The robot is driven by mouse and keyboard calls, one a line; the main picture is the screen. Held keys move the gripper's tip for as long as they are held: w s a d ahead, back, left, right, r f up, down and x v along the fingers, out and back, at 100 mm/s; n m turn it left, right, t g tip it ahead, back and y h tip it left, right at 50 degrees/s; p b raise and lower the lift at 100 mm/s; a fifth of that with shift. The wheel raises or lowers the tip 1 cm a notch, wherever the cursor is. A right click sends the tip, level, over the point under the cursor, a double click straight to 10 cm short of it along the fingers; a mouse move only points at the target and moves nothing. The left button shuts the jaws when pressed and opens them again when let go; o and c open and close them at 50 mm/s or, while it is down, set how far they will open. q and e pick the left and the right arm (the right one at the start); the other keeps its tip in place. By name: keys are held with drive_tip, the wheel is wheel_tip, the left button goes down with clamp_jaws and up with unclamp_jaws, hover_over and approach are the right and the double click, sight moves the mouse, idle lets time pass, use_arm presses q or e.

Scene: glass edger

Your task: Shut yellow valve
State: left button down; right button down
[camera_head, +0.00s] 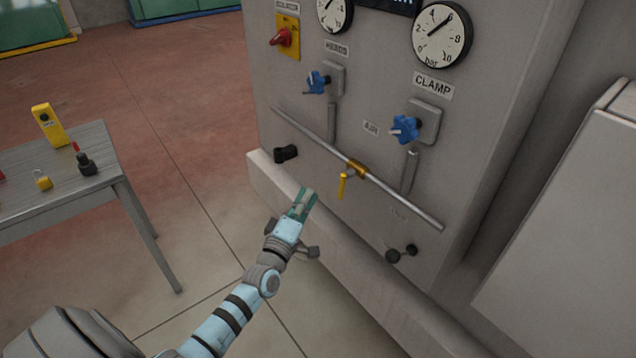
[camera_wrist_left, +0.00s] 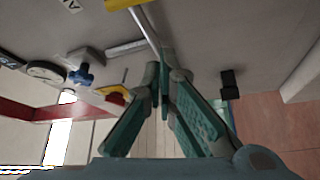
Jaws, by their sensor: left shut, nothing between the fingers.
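The yellow valve (camera_head: 356,168) sits on a thin grey pipe (camera_head: 300,133) that runs across the front of the machine panel. Its yellow handle (camera_head: 342,187) hangs down, across the pipe's line. In the left wrist view, a yellow part at the top edge, cut off by the frame, looks like the valve (camera_wrist_left: 122,4). My left gripper (camera_head: 306,198) is in front of the panel, left of and slightly below the handle, apart from it. It is shut and empty; its green fingers also show in the left wrist view (camera_wrist_left: 165,75). My right gripper is not in view.
Blue knobs (camera_head: 317,83) (camera_head: 405,129) stick out above the pipe. A black fitting (camera_head: 286,153) is left of the valve, another (camera_head: 400,254) below right. A ledge (camera_head: 330,245) runs along the machine's foot. A grey table (camera_head: 60,190) with small items stands left.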

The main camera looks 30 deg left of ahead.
use_arm(q)
drive_tip(key=v, duration=0.4)
drive_tip(key=shift+s+d+r, duration=0.1)
drive_tip(key=shift+s+r, duration=0.05)
drive_tip(key=shift+r, duration=0.15)
